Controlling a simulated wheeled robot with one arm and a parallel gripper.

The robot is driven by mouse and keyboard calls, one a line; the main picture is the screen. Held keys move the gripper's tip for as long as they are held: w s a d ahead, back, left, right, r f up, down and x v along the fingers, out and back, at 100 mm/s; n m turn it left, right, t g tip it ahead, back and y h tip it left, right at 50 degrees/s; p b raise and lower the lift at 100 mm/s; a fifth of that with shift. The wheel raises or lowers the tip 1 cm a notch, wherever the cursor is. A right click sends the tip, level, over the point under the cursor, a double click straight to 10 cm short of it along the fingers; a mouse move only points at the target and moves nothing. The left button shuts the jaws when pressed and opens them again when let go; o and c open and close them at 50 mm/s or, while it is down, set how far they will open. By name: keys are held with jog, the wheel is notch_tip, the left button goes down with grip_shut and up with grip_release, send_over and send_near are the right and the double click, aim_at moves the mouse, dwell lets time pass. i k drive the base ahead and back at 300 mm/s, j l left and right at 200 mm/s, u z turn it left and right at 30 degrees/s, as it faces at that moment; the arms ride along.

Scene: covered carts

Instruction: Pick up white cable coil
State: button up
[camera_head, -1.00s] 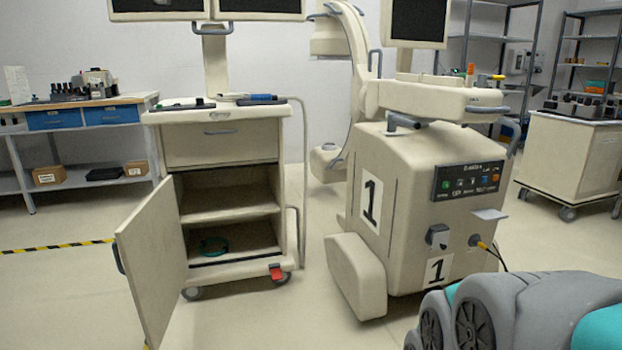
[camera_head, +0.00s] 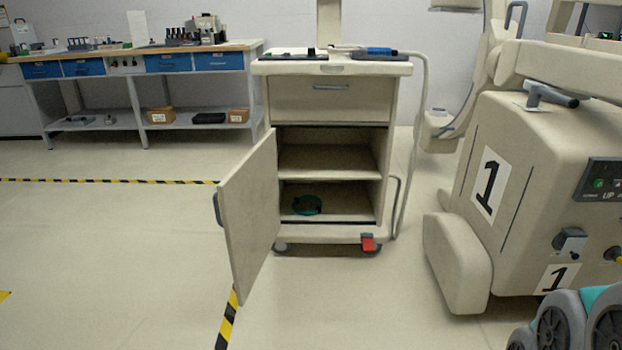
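I see no white cable coil in this view. A dark teal ring-shaped coil (camera_head: 307,205) lies on the bottom shelf of the beige cart (camera_head: 330,98), left of the shelf's middle. The cart's door (camera_head: 249,222) stands open to the left, and its bare middle shelf (camera_head: 326,159) is visible. The drawer (camera_head: 330,98) above is shut. My gripper is not in view; only grey and teal parts of my arm show at the bottom right corner.
A beige machine marked 1 (camera_head: 490,185) stands to the right. A workbench (camera_head: 100,82) with blue drawers is at the back left. The floor before the cart is clear, with striped tape (camera_head: 110,181). A red pedal (camera_head: 368,243) sits at the cart's base.

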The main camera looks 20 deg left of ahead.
aim_at(340, 49)
jog(key=i+j, duration=0.15)
jog(key=j, duration=0.25)
jog(key=i+j, duration=0.15)
jog(key=j, duration=0.2)
jog(key=i+j, duration=0.15)
jog(key=j, duration=0.25)
jog(key=i+j, duration=0.15)
jog(key=j, duration=0.25)
jog(key=k+j, duration=0.2)
jog(key=j, duration=0.15)
jog(key=k+j, duration=0.15)
jog(key=j, duration=0.2)
jog(key=k+j, duration=0.35)
jog(key=j, duration=0.3)
jog(key=k+j, duration=0.2)
jog(key=j, duration=0.15)
jog(key=i+u, duration=0.25)
jog(key=i+j+u, duration=0.15)
jog(key=i+u, duration=0.6)
jog(key=i+l+u, duration=0.15)
jog(key=i+u, duration=0.2)
jog(key=i+j+z, duration=0.2)
jog(key=i, duration=0.2)
jog(key=i+j+z, duration=0.2)
jog(key=i, duration=0.25)
jog(key=l, duration=0.1)
